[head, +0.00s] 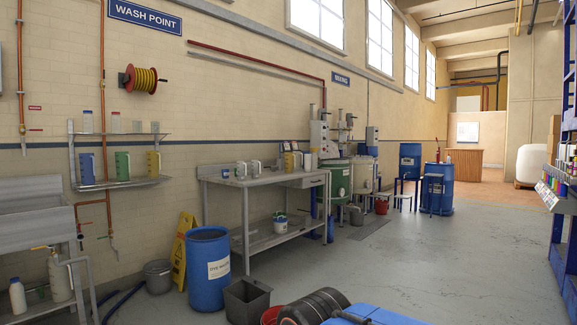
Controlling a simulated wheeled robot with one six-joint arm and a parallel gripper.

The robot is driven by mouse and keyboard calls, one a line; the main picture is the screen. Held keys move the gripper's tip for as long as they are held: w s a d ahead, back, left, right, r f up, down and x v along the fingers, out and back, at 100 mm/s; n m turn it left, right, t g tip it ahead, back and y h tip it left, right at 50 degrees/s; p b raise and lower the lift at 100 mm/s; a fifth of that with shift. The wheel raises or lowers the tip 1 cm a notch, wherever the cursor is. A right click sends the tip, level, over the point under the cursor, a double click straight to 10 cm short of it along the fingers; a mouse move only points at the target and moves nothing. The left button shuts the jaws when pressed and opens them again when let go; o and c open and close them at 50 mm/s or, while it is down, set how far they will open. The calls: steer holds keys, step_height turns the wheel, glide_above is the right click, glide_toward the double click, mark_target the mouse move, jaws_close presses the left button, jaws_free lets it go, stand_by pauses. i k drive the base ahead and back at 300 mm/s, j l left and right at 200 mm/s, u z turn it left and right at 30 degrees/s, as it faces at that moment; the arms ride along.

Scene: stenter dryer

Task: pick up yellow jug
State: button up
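A yellow jug (154,164) stands upright on the lower wall shelf (125,183), at its right end, beside a green jug (122,165) and a blue jug (87,167). Another yellow jug-like vessel (289,160) stands toward the back of the grey workbench (232,178), among several pale jugs; it is small and partly overlapped. I cannot make out my gripper in this view.
A metal sink (35,225) stands at the left. A blue drum (208,270), a yellow floor sign (182,250), a grey bucket (158,277) and a dark square bin (247,300) stand on the floor before the wall and bench. The floor (430,260) at centre right is clear.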

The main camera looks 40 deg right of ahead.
mark_target(288, 156)
steer(key=i+l+z, duration=0.15)
steer(key=l, duration=0.2)
steer(key=i+l+z, duration=0.15)
steer(key=l, duration=0.15)
steer(key=i+l+z, duration=0.6)
steer(key=l+z, duration=0.15)
steer(key=i+l+z, duration=0.25)
steer(key=z, duration=0.15)
steer(key=i+z, duration=0.55)
steer(key=i, duration=3.45)
steer(key=i+u, duration=0.1)
steer(key=i, duration=0.75)
steer(key=i+l, duration=0.2)
steer(key=i, duration=0.7)
steer(key=i+l+u, duration=0.1)
steer(key=i+u, duration=0.35)
steer(key=i+l+u, duration=0.3)
steer(key=i+u, duration=0.15)
steer(key=i+l+u, duration=0.7)
steer(key=l+u, duration=0.2)
steer(key=u, duration=1.25)
